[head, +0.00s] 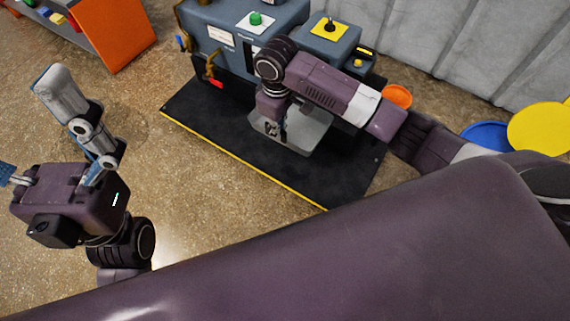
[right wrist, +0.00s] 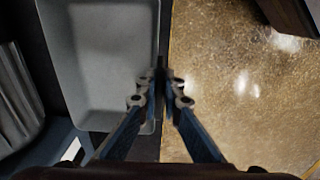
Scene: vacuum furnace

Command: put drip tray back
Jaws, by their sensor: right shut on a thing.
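The drip tray is a shallow grey rectangular tray with rounded corners (right wrist: 105,60). In the head view it shows (head: 305,138) over the black base in front of the blue-grey machine, partly hidden by my right arm. My right gripper (right wrist: 161,86) is shut on the tray's rim at its right side in the right wrist view. In the head view the right gripper (head: 273,130) points down at the tray's near left part. Whether the tray rests on something is hidden. My left gripper (head: 28,125) is open and empty at the left, its fingers wide apart and one cut off by the picture edge.
The blue-grey machine (head: 225,50) stands behind the tray, with a green button (head: 255,19) and a black knob on yellow (head: 329,28). The black base (head: 215,125) has a yellow front edge. An orange-sided shelf (head: 125,38) is at upper left. Open floor lies between.

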